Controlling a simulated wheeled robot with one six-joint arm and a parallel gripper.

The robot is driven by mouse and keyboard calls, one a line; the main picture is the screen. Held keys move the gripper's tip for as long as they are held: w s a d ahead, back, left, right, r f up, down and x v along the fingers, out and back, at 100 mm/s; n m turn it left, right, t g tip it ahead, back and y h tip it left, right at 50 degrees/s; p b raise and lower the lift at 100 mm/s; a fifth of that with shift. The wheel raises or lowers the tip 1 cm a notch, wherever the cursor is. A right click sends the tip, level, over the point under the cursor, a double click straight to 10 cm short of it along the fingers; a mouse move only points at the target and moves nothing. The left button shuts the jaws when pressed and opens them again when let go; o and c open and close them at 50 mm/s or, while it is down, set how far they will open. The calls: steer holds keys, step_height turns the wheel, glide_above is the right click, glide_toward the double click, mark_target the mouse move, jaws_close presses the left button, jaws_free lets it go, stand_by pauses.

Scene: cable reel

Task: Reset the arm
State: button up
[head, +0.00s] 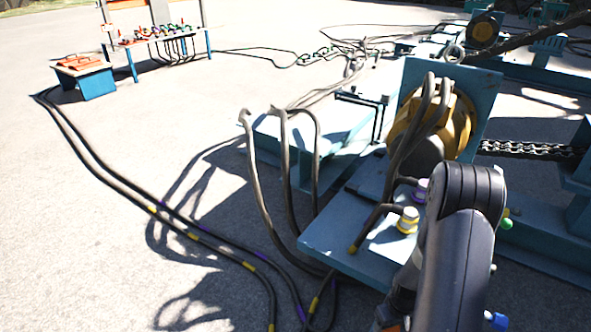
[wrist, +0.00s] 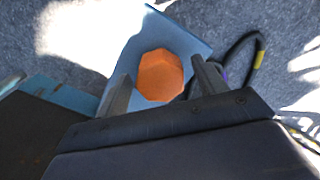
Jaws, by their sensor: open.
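My arm (head: 462,250) rises in the right foreground of the head view, over the corner of the blue machine with the reel. In the wrist view my gripper (wrist: 161,68) is open, its two grey fingers spread apart. An orange eight-sided piece (wrist: 160,76) shows between and beyond the fingers, on a blue plate (wrist: 192,42). I cannot tell how far the fingers are from it. Nothing is seen gripped. The fingers cannot be made out in the head view.
A yellow reel (head: 462,122) stands on the blue machine behind my arm. Two capped posts, one yellow-ringed (head: 408,220), stand beside the arm. Thick black cables (head: 175,222) loop across the ground. A blue box (head: 98,82) stands far left. Open pavement lies at left.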

steer(key=m, duration=0.7)
steer(key=shift+m+p, duration=0.4)
steer(key=m, duration=0.4)
steer(key=shift+m+p, duration=0.55)
steer(key=shift+m, duration=1.25)
